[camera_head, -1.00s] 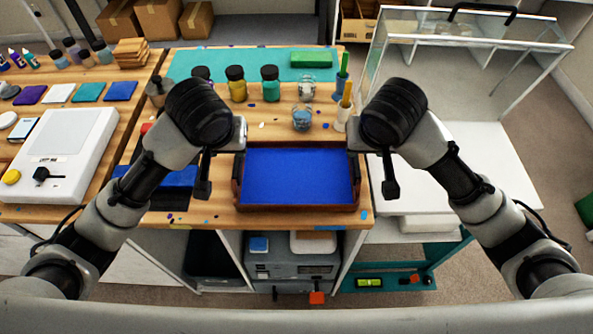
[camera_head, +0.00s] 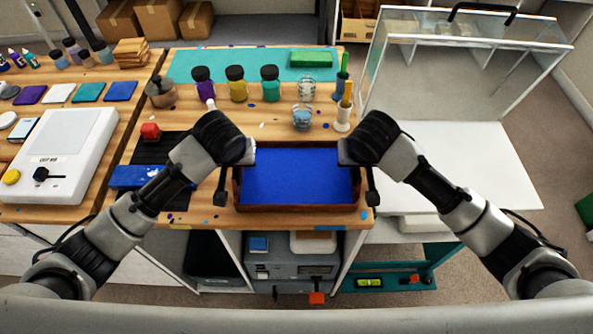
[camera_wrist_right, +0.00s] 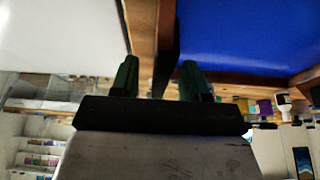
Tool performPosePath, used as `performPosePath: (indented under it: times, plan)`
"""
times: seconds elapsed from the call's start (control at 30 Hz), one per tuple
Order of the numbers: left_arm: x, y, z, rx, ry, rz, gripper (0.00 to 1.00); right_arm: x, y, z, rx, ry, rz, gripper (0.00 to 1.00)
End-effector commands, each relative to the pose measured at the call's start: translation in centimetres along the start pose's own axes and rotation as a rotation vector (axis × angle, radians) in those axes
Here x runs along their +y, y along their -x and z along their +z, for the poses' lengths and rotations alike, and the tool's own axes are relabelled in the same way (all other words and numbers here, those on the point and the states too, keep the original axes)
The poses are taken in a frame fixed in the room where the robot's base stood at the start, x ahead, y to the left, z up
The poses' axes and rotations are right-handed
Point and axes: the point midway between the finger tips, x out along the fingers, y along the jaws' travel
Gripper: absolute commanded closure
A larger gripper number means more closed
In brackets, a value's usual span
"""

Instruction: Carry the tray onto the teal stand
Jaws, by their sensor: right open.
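The tray (camera_head: 297,209) has brown wooden walls and a bright blue inside, and sits flat near the front edge of the wooden workbench. My left gripper (camera_head: 243,152) is at the tray's left wall; its fingers are hidden, so its opening does not show. My right gripper (camera_head: 348,153) is at the right wall. The teal stand (camera_head: 388,286) is low at right, partly under a white surface, with a level and an orange knob.
Paint bottles (camera_head: 236,84), glass cups (camera_head: 302,118) and a brush holder (camera_head: 343,116) stand behind the tray. A white surface (camera_head: 460,165) with a clear raised lid lies right of the bench. A blue block (camera_head: 138,177) lies under my left arm.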

Motion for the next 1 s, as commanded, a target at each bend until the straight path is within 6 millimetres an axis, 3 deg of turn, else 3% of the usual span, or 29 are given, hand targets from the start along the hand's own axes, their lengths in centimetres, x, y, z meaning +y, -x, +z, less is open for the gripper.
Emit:
performPosePath:
  times: [0.17, 0.47, 1.0]
  plan:
    - [0.02, 0.02, 0.01, 0.000, 0.000, 0.000, 0.56, -0.02, 0.02, 0.01, 0.000, 0.000, 0.000, 0.56]
    - [0.02, 0.05, 0.00, 0.000, 0.000, 0.000, 1.00, -0.02, 0.04, 0.00, 0.000, 0.000, 0.000, 1.00]
    - [0.03, 0.70, -0.31, 0.002, 0.000, 0.001, 1.00, -0.03, 0.69, -0.31, 0.002, 0.000, -0.001, 1.00]
